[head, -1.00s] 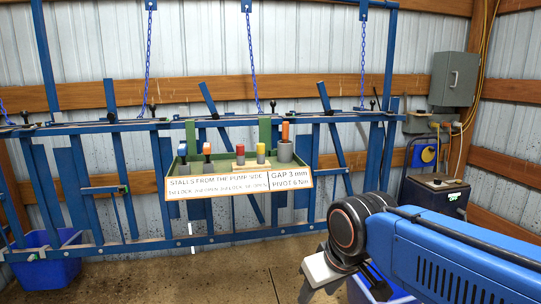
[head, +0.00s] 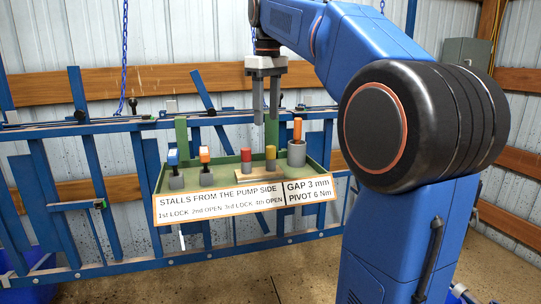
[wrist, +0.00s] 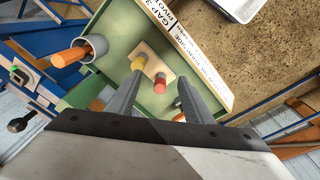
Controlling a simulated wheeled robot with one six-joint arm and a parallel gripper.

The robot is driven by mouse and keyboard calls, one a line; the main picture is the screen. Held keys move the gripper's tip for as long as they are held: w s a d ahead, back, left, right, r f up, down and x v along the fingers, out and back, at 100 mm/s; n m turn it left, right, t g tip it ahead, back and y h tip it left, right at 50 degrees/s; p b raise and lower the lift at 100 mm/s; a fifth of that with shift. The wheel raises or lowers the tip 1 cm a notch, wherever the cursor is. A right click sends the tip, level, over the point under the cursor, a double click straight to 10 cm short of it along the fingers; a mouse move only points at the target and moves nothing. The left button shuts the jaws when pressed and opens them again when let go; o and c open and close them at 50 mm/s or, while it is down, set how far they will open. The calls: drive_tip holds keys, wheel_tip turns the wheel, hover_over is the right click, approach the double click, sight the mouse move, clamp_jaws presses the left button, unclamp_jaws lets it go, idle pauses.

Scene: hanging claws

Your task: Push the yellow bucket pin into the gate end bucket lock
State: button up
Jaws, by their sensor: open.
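The yellow bucket pin (head: 270,158) stands upright in a small wooden block (head: 262,173) on the green tray, beside a red pin (head: 246,160). In the wrist view the yellow pin (wrist: 138,62) shows just beyond the left fingertip, and the red pin (wrist: 160,84) appears between the fingers. My gripper (head: 266,117) points down above the tray, open and empty, apart from both pins. In the head view its tips are above the yellow pin's top. I cannot tell which part is the gate end bucket lock.
The green tray (head: 318,168) carries a labelled board (head: 240,205). A blue-topped lever (head: 174,168), an orange-topped lever (head: 205,168) and a grey cup (head: 297,155) with an orange handle stand in it. Blue gate bars (head: 95,190) are behind. My arm hides the right side.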

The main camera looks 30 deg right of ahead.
wheel_tip(320, 180, up, 4)
drive_tip(key=n, duration=0.1)
hover_over(270, 147)
drive_tip(key=g, duration=0.1)
drive_tip(key=f, duration=1.1)
drive_tip(key=shift+d+f, duration=0.15)
drive_tip(key=shift+d, duration=0.25)
drive_tip(key=shift+w+a+f, duration=0.1)
drive_tip(key=shift+a+f, duration=0.05)
drive_tip(key=shift+f, duration=1.25)
drive_tip(key=shift+w+a+f, duration=0.1)
drive_tip(key=shift+f, duration=1.25)
drive_tip(key=c, duration=1.1)
drive_tip(key=shift+r, duration=0.15)
drive_tip(key=shift+c, duration=0.2)
wheel_tip(270, 147, up, 10)
drive_tip(key=shift+f, duration=0.1)
